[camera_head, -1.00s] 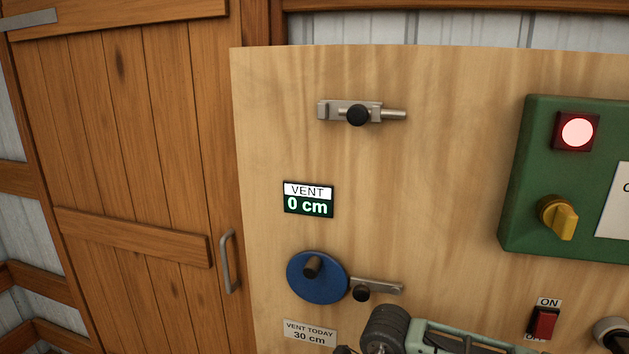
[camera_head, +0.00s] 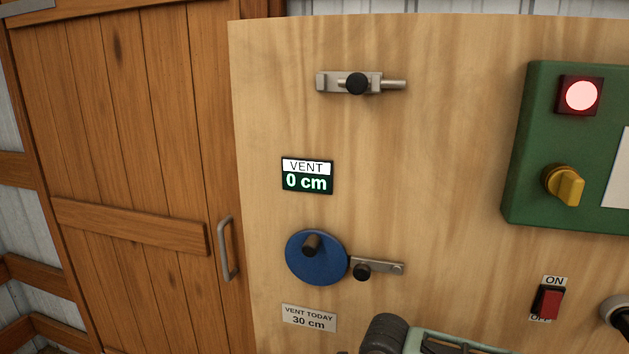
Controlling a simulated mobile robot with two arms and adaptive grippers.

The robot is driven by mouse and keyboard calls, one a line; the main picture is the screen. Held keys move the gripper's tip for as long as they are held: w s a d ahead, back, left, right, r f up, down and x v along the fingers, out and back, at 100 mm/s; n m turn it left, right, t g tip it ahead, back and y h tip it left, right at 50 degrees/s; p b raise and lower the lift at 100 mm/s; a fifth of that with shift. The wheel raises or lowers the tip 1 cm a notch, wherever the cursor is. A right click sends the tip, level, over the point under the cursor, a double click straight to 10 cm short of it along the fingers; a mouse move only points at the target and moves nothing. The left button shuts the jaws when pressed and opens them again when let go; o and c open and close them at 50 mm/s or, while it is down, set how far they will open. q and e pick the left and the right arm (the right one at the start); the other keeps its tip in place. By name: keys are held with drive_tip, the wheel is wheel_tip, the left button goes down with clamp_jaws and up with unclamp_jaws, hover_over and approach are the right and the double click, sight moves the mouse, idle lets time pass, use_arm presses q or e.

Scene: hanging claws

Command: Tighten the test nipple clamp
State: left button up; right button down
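I see no thing that I can tell to be the test nipple clamp. A wooden board (camera_head: 430,180) carries a blue disc (camera_head: 318,270) with a dark knob, and a small metal latch with a black knob (camera_head: 377,268) touches or sits close to its right side. A metal slide bolt with a black knob (camera_head: 357,84) is higher on the board. Neither gripper can be made out; only a dark grey and mint-green part, which looks like my own arm, shows at the bottom edge.
A display (camera_head: 307,176) reads VENT 0 cm; a label (camera_head: 309,318) reads VENT TODAY 30 cm. A green box (camera_head: 540,130) has a lit red lamp (camera_head: 581,95) and a yellow rotary switch (camera_head: 565,185). A red rocker switch (camera_head: 549,302) sits below. A wooden door (camera_head: 120,150) stands left.

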drive_tip(key=shift+s+f, duration=0.45)
drive_tip(key=shift+f, duration=0.1)
drive_tip(key=shift+d+b, duration=0.1)
drive_tip(key=shift+b, duration=0.2)
idle(0.3)
drive_tip(key=shift+w+d+f+b, duration=0.15)
drive_tip(key=shift+w+d+b, duration=0.3)
drive_tip(key=shift+b, duration=1.55)
drive_tip(key=shift+w+r, duration=0.1)
drive_tip(key=shift+r, duration=0.1)
